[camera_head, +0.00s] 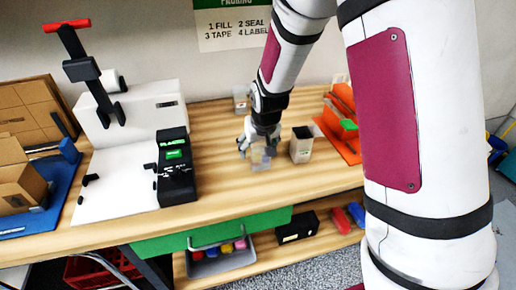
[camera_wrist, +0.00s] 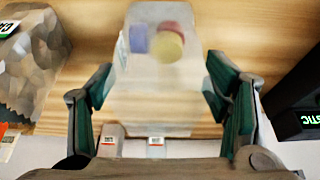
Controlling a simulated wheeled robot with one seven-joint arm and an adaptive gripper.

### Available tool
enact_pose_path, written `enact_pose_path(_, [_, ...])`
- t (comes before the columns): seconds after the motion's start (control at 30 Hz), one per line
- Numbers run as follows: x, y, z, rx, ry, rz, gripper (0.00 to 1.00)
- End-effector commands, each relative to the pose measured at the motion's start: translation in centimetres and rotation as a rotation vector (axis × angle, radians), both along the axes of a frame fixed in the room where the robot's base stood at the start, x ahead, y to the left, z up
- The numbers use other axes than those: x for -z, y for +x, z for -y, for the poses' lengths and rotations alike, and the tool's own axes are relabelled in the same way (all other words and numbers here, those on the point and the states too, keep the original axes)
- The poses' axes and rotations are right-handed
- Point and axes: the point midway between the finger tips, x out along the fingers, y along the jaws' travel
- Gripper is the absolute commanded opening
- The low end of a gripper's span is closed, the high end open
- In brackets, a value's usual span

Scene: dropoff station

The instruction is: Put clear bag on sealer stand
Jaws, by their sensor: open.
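The clear bag (camera_head: 261,160) is on the wooden table under my gripper (camera_head: 258,140). In the wrist view the clear bag (camera_wrist: 150,100) shows blue, yellow and red pieces inside. It lies between the two spread fingers of my gripper (camera_wrist: 160,80), with gaps at both sides. My gripper is open; whether a finger touches the bag cannot be told. A white stand (camera_head: 118,195) with a flat base and raised back is at the left, likely the sealer stand. A black device (camera_head: 175,180) with a green label stands at its right edge; it also shows in the wrist view (camera_wrist: 300,100).
A small clear container (camera_head: 241,100) is behind. An orange rack (camera_head: 340,125) is farther right. A red-handled tool (camera_head: 85,70) rises over the stand. Cardboard boxes (camera_head: 25,100) are at far left. The table front is clear.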

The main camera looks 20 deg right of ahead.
Motion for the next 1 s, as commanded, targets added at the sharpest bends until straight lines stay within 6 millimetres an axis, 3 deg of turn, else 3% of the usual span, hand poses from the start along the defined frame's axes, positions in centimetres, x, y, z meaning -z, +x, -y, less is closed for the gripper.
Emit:
enact_pose_path(0.4, [-7.7, -3.1, -0.1, -0.001, 0.001, 0.004, 0.71])
enact_pose_path(0.6, [-9.7, -4.0, -0.1, 0.000, 0.000, 0.001, 0.71])
enact_pose_path(0.87, [-10.6, -4.5, 0.0, 0.001, 0.001, 0.001, 0.71])
enact_pose_path(1.0, [-13.0, -6.7, 0.4, 0.002, 0.010, 0.003, 0.71])
